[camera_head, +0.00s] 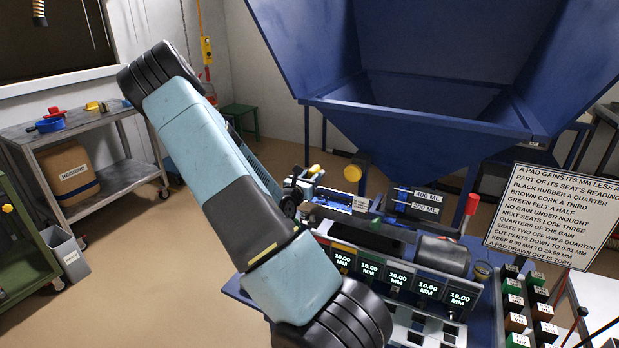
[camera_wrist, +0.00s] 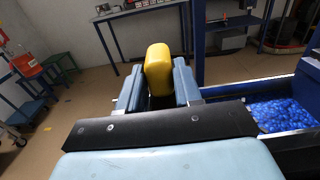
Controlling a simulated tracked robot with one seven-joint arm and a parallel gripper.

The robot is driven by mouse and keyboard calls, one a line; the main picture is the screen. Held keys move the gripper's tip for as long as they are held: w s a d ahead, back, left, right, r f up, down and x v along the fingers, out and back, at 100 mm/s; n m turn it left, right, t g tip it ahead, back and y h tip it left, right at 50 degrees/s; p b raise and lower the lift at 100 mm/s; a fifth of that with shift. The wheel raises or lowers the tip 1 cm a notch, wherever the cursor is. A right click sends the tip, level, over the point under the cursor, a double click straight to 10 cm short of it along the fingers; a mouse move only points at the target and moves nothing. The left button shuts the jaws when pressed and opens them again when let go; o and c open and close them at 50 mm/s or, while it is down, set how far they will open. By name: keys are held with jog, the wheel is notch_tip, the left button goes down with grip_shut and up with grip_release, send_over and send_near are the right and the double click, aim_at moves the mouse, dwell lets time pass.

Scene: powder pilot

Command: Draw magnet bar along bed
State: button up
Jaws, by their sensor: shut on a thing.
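My gripper (camera_wrist: 158,88) is shut on a yellow rounded grip (camera_wrist: 158,66), with one blue-grey finger on each side. The grip looks like the handle of the magnet bar; the rest of the bar is hidden behind the gripper. In the head view my gripper (camera_head: 305,182) is small and partly hidden by my arm, with the yellow grip at its top. The bed (camera_wrist: 285,112) is a blue trough holding blue granules, to the right of my gripper in the wrist view. Its blue filling also shows in the head view (camera_head: 336,199), just beside the gripper.
A large blue hopper (camera_head: 420,120) stands behind the bed. Floor is open at the left.

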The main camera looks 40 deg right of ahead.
jog(key=shift+f, duration=1.95)
jog(key=shift+f, duration=0.35)
jog(key=shift+s, duration=0.1)
jog(key=shift+s+d, duration=0.25)
jog(key=shift+s, duration=0.25)
jog(key=shift+s+d, duration=0.2)
jog(key=shift+s, duration=0.3)
jog(key=shift+s, duration=0.15)
jog(key=shift+s+d, duration=0.25)
jog(key=shift+s, duration=0.25)
jog(key=shift+s+d, duration=0.2)
jog(key=shift+s, duration=0.3)
jog(key=shift+s, duration=0.1)
jog(key=shift+s+d, duration=0.25)
jog(key=shift+s, duration=0.3)
jog(key=shift+s+d, duration=0.25)
jog(key=shift+s, duration=0.3)
